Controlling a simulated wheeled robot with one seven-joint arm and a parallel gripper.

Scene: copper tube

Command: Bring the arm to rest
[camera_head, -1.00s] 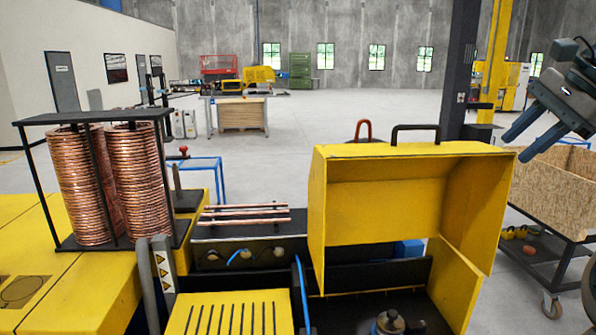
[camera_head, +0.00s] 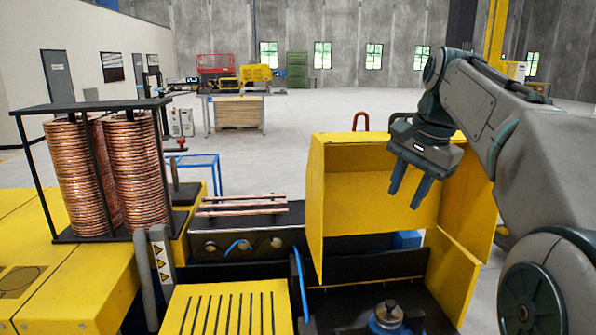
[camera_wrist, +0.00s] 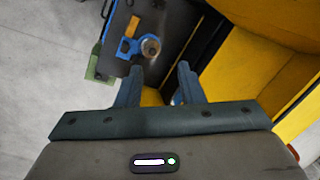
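My gripper (camera_head: 409,188) is in front of the raised yellow cover (camera_head: 345,190) of the machine, with its fingers pointing down. The fingers are apart and nothing shows between them. In the wrist view, my gripper (camera_wrist: 157,88) is open and empty too. My arm comes in from the right side of the head view. Several copper tubes (camera_head: 240,204) lie side by side on the black rack at the middle, left of the cover and away from my gripper.
Copper coils (camera_head: 135,175) stand in a black frame at left. A slotted yellow panel (camera_head: 228,312) is at the front. A blue and grey fitting (camera_head: 388,314) sits below the cover; in the wrist view it (camera_wrist: 148,47) lies beyond the fingers. Open floor lies behind.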

